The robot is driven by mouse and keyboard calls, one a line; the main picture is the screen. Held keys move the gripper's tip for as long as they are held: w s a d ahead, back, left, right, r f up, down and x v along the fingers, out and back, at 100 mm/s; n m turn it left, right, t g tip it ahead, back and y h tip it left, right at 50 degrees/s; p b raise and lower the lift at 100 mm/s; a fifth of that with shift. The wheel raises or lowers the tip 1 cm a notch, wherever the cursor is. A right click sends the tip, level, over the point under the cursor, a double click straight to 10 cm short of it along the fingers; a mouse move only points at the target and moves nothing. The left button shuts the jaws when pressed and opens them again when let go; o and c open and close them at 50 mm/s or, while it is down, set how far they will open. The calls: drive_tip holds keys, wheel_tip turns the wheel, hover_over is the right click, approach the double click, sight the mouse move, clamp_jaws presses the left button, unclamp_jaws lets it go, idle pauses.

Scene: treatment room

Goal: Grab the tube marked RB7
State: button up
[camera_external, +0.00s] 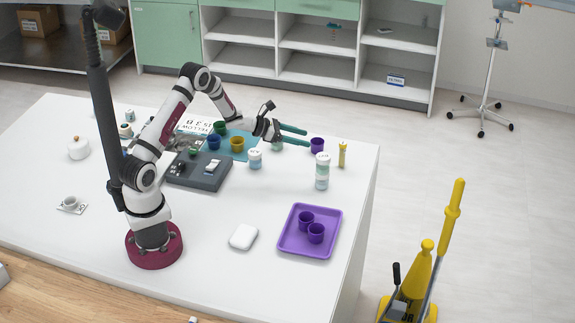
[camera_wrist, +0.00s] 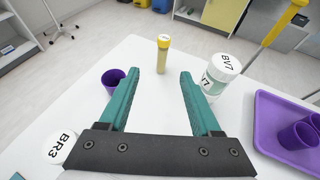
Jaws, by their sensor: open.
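A slim yellow tube (camera_wrist: 162,58) with a yellow cap stands upright on the white table, straight ahead of my gripper in the wrist view. It also shows near the table's right edge in the external view (camera_external: 342,156). I cannot read any mark on it. My gripper (camera_wrist: 158,80) has its two green fingers spread apart with nothing between them. In the external view my gripper (camera_external: 306,137) is above the table, its fingers pointing right towards the tube and still apart from it.
Right of the tube are stacked white-lidded jars (camera_wrist: 221,75), the top marked BV7; left is a purple cup (camera_wrist: 114,80). A purple tray (camera_external: 283,243) holds two purple cups. Table between fingers and tube is clear.

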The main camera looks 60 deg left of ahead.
sight(343, 149)
drive_tip(key=x, duration=1.5)
drive_tip(key=shift+w+d, duration=0.2)
drive_tip(key=shift+d, duration=0.2)
clamp_jaws()
